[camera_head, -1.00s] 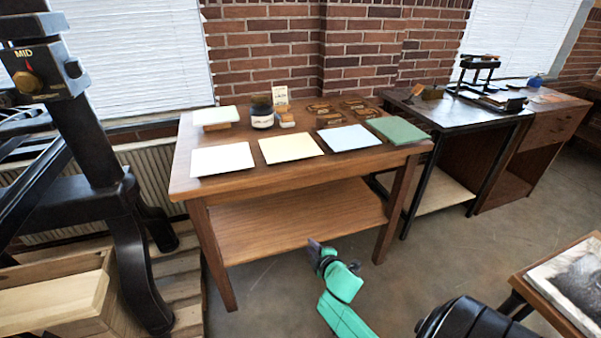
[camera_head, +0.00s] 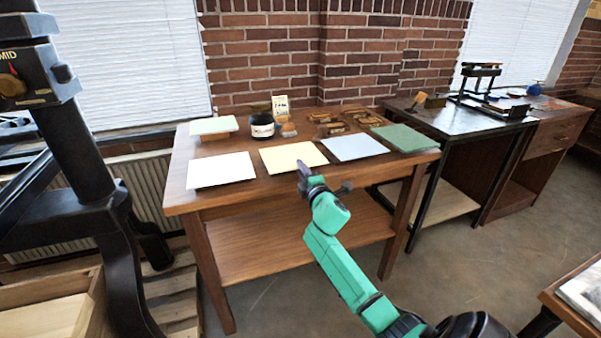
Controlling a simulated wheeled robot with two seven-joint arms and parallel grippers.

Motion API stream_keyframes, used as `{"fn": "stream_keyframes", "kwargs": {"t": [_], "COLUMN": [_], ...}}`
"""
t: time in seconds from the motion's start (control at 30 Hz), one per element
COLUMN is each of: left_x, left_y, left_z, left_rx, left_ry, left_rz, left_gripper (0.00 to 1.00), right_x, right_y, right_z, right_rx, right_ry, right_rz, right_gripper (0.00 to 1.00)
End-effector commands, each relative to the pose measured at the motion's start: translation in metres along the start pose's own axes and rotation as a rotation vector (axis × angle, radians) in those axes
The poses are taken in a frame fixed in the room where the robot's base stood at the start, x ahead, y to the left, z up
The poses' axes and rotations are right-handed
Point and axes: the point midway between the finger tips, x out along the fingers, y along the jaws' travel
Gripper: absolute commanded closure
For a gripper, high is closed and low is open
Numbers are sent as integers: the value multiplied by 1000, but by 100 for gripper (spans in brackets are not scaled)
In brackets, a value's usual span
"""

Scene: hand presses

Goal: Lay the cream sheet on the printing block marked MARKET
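The cream sheet (camera_head: 290,157) lies flat near the front edge of the wooden table, between a white sheet (camera_head: 220,169) and a pale blue sheet (camera_head: 353,147). Several small brown blocks (camera_head: 330,123) sit behind the blue sheet; their markings are too small to read, so I cannot tell which says MARKET. My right gripper (camera_head: 304,170) is at the table's front edge, its tip overlapping the cream sheet's near right corner in the picture. I cannot see whether it touches the sheet or whether its fingers are apart. My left gripper is out of view.
A green sheet (camera_head: 405,138) lies at the table's right. A dark jar (camera_head: 262,125), a small card (camera_head: 281,105) and a pale raised pad (camera_head: 214,126) stand at the back. A black press (camera_head: 88,140) rises at left. A side table (camera_head: 470,120) stands right.

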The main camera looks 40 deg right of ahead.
Motion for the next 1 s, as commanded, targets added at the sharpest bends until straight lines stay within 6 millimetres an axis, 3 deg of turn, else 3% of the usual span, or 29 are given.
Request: {"fn": "stream_keyframes", "kwargs": {"t": [0.27, 0.43, 0.6, 0.8, 1.0], "left_x": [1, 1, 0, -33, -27], "left_y": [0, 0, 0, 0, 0], "left_z": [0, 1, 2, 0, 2], "left_rx": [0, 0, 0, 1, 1], "left_ry": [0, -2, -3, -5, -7], "left_rz": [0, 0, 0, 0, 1], "left_gripper": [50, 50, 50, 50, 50], "right_x": [4, 4, 4, 4, 4], "right_y": [0, 0, 2, 36, 30], "right_z": [0, 0, 0, 0, 0], "right_rx": [1, 1, 1, 0, 0], "right_ry": [0, 0, 0, 1, 0], "right_rz": [-1, -1, -1, -1, -1], "right_gripper": [76, 100, 100, 100, 100]}}
